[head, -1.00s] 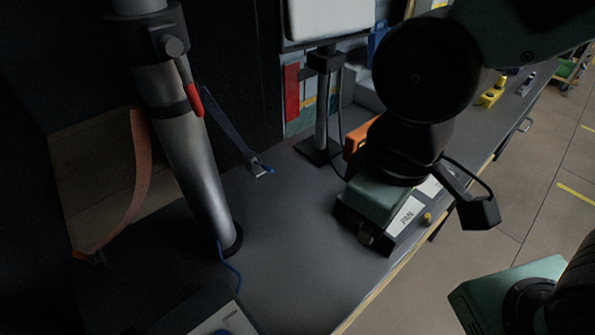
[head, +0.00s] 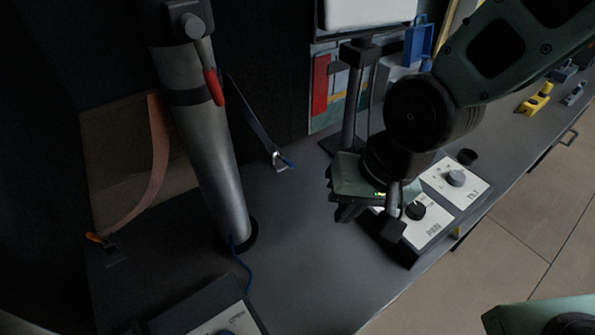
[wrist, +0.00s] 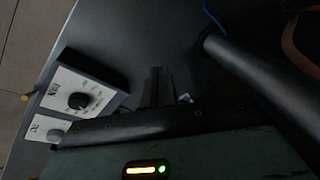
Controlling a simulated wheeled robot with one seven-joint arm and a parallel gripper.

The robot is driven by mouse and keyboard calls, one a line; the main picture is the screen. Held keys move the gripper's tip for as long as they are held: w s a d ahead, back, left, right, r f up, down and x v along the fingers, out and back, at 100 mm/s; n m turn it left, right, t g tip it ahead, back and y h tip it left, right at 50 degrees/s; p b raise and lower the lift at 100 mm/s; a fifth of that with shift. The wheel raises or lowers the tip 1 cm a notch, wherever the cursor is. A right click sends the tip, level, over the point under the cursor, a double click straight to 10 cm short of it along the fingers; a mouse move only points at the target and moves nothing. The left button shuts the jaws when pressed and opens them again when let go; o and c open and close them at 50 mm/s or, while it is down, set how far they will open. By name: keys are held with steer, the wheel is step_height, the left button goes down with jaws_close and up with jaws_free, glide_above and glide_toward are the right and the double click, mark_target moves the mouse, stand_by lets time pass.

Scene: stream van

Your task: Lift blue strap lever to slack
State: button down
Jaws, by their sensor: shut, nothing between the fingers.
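A dark blue strap (head: 250,115) runs down the dark back wall to a small silver buckle with a blue lever (head: 287,163) at the back edge of the worktop. In the wrist view a small pale bit of metal (wrist: 185,98), probably this buckle, shows just right of the fingers, mostly hidden by my gripper's body. My gripper (head: 345,213) is shut and empty, fingers down over the worktop, to the right of and nearer than the buckle, and apart from it. Its fingers (wrist: 156,82) are together in the wrist view.
A grey pole (head: 205,140) with a red handle stands left of the strap. An orange strap (head: 158,150) hangs further left. A monitor stand (head: 352,105) is behind my gripper; knob panels (head: 430,230) are to its right. The worktop between pole and gripper is clear.

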steer(key=w+a+f+m+t+y, duration=0.3)
steer(key=w+a+f+m, duration=0.2)
steer(key=w+f+m, duration=0.5)
steer(key=m+t+p, duration=0.1)
steer(key=m+t, duration=0.3)
steer(key=m, duration=1.2)
glide_toward(297, 182)
steer(key=r, duration=0.1)
steer(key=s+a+r, duration=0.1)
steer(key=r, duration=0.1)
steer(key=shift+s+a+r, duration=0.15)
steer(key=shift+s+r, duration=0.1)
steer(key=shift+r, duration=0.1)
steer(key=shift+w+d+f+m+t+h, duration=0.1)
steer(key=shift+w+d+m+t+h, duration=0.15)
steer(key=shift+m, duration=0.3)
steer(key=shift+w+d+f+m+t+h, duration=0.15)
steer(key=shift+m+t, duration=0.2)
steer(key=shift+m, duration=0.2)
steer(key=shift+a, duration=0.1)
steer(key=p+x, duration=0.2)
steer(key=x, duration=0.8)
steer(key=shift+r, duration=0.2)
